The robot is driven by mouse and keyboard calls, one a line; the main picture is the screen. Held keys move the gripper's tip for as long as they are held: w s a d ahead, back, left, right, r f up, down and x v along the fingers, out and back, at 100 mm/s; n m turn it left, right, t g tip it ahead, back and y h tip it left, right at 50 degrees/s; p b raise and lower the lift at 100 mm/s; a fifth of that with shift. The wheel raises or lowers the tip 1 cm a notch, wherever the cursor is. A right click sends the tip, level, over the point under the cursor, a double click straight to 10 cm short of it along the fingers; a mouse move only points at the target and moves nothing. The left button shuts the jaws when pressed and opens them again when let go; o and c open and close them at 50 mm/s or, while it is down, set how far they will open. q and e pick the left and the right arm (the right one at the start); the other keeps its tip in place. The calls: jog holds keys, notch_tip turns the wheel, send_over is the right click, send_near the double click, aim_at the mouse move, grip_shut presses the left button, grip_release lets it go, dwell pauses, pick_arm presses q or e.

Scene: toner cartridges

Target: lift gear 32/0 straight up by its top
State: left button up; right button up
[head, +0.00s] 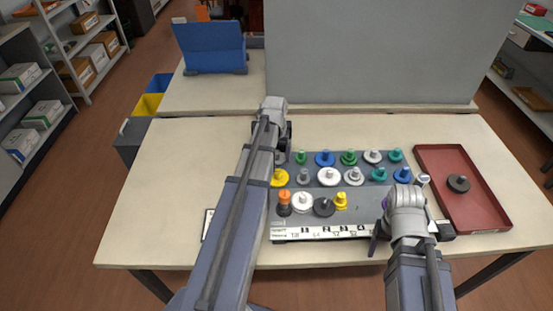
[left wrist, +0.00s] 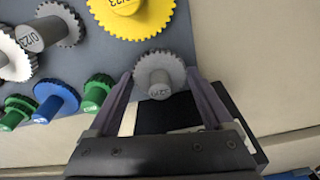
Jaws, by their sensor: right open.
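In the left wrist view a small grey gear (left wrist: 158,74) with a grey stub top stands at the board's edge, between the two fingers of my left gripper (left wrist: 159,80). The fingers are apart, one on each side of the gear, with no clear grip on its stub. The mark on its stub is too small to read surely. In the head view my left gripper (head: 284,133) is over the back left corner of the grey board (head: 318,218) and hides that gear. My right gripper (head: 402,215) is open at the board's front right; its fingertips are partly hidden.
Several coloured gears stand in rows on the board, including a yellow gear (left wrist: 130,12) and a green gear (left wrist: 97,92) near my left gripper. A red tray (head: 480,212) with a dark gear (head: 458,183) lies at the right. The table's left side is clear. A grey panel (head: 380,55) stands behind.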

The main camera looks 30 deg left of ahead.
pick_arm(q)
jog(key=c, duration=0.9)
jog(key=shift+r, duration=0.15)
jog(key=shift+c, duration=0.2)
pick_arm(e)
jog(key=shift+r, duration=0.1)
pick_arm(q)
notch_tip(320, 180, up, 10)
jog(key=p, duration=1)
pick_arm(e)
notch_tip(320, 180, up, 10)
